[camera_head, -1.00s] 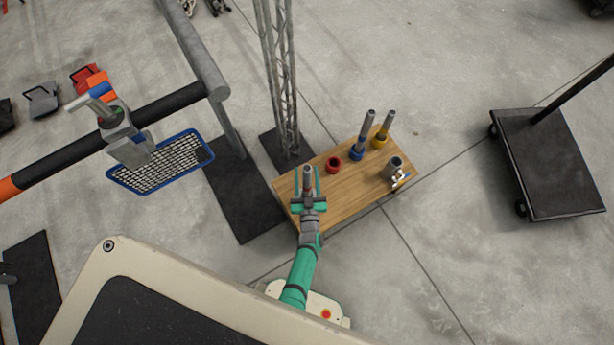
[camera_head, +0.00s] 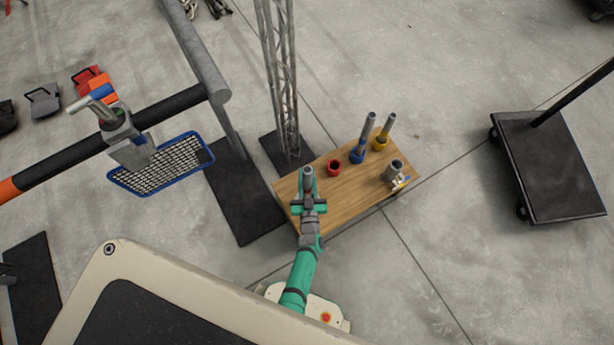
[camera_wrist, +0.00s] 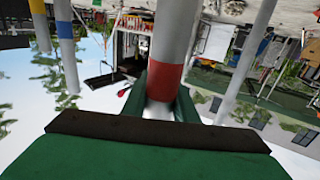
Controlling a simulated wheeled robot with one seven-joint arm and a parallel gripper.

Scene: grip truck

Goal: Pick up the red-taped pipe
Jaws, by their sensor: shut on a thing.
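The red-taped pipe (camera_wrist: 172,50) stands large in the middle of the wrist view, grey metal with a red band of tape. My gripper (camera_wrist: 158,105) is shut on it, with green fingers on both sides just below the red band. In the head view the grey top of the pipe (camera_head: 307,171) shows between the fingers of my gripper (camera_head: 307,186), at the left part of the wooden table (camera_head: 343,201). The head view does not show the red band or the pipe's lower end.
A red holder (camera_head: 333,168), a blue holder with a pipe (camera_head: 357,155) and a yellow holder with a pipe (camera_head: 381,138) stand on the table. A lattice tower (camera_head: 284,80) rises behind. A black cart (camera_head: 550,165) stands right.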

